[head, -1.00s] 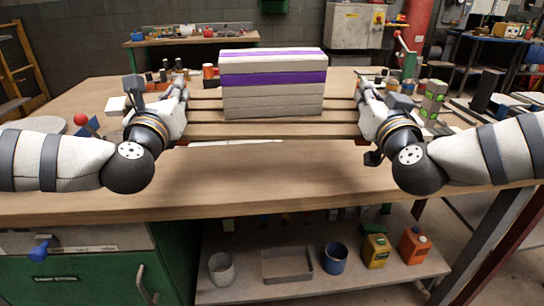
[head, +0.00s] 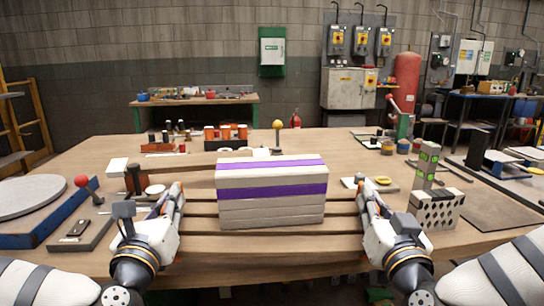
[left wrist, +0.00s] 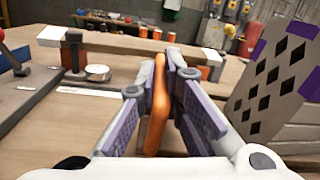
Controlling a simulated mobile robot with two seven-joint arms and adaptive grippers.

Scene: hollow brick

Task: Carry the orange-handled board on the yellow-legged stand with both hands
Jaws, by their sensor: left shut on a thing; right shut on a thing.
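The slatted wooden board (head: 343,208) spans between my grippers in the head view. It carries a grey hollow brick stack (head: 271,208) with purple stripes, upright and roughly level. Its diamond-holed end (left wrist: 272,88) shows in the left wrist view. My left gripper (head: 172,193) is shut on the board's left orange handle (left wrist: 158,105), which stands between its finger pads. My right gripper (head: 368,190) is shut at the board's right end; the handle there is hidden by the fingers. No yellow-legged stand can be made out. I cannot tell the board's height above the bench.
The wooden bench (head: 110,150) lies around and behind the board. A blue-based round plate (head: 35,197) and a red-knobbed lever (head: 82,182) are at left. A perforated block (head: 436,209) stands close right of my right gripper. Cups and small parts line the back.

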